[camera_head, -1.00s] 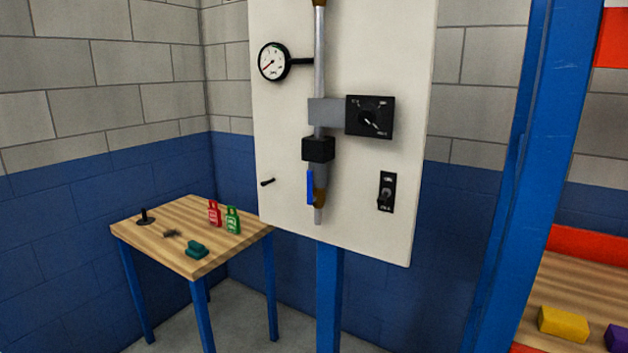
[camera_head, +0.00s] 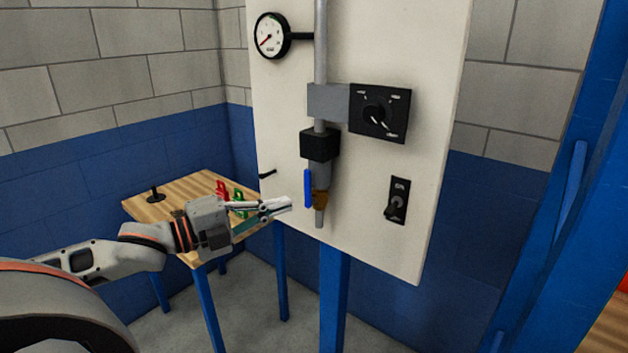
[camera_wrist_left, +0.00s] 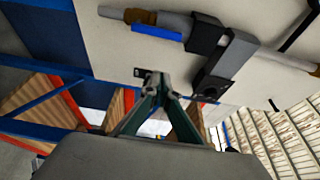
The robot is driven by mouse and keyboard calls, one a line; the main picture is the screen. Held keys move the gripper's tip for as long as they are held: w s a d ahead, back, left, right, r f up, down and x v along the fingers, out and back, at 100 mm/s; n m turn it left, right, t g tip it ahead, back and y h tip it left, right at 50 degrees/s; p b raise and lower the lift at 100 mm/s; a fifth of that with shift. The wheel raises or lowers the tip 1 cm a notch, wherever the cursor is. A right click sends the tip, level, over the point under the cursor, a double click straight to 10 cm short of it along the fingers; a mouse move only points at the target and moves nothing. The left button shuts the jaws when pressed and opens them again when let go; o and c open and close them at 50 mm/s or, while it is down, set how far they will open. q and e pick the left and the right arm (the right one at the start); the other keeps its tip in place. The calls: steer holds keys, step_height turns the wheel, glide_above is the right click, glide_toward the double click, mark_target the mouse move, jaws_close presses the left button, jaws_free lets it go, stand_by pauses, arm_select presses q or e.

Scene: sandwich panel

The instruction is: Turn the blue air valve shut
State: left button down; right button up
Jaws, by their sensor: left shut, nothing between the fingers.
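The blue air valve handle (camera_head: 308,188) hangs straight down along the lower end of the vertical pipe, beside the brass valve body (camera_head: 321,198). It also shows in the left wrist view (camera_wrist_left: 157,31), above the fingers. My left gripper (camera_head: 288,203) is shut and empty, a little to the left of the handle and near its lower end. In the head view a gap shows between the fingertips and the handle. In the left wrist view the fingers (camera_wrist_left: 158,80) meet at their tips. My right gripper is in neither view.
The white panel (camera_head: 285,130) carries a gauge (camera_head: 271,36), a rotary switch box (camera_head: 379,113) and a toggle switch (camera_head: 397,200). A wooden table (camera_head: 180,190) with red and green tags (camera_head: 222,189) stands behind my left arm. A blue post (camera_head: 560,200) rises at right.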

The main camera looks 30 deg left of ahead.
mark_target(305, 187)
arm_select(q)
steer(key=shift+s+r, duration=0.1)
steer(key=shift+s, duration=0.05)
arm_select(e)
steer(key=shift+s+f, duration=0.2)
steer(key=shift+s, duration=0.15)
arm_select(q)
steer(key=shift+w, duration=4.8)
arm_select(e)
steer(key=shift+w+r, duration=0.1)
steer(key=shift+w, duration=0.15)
arm_select(q)
steer(key=shift+w, duration=0.1)
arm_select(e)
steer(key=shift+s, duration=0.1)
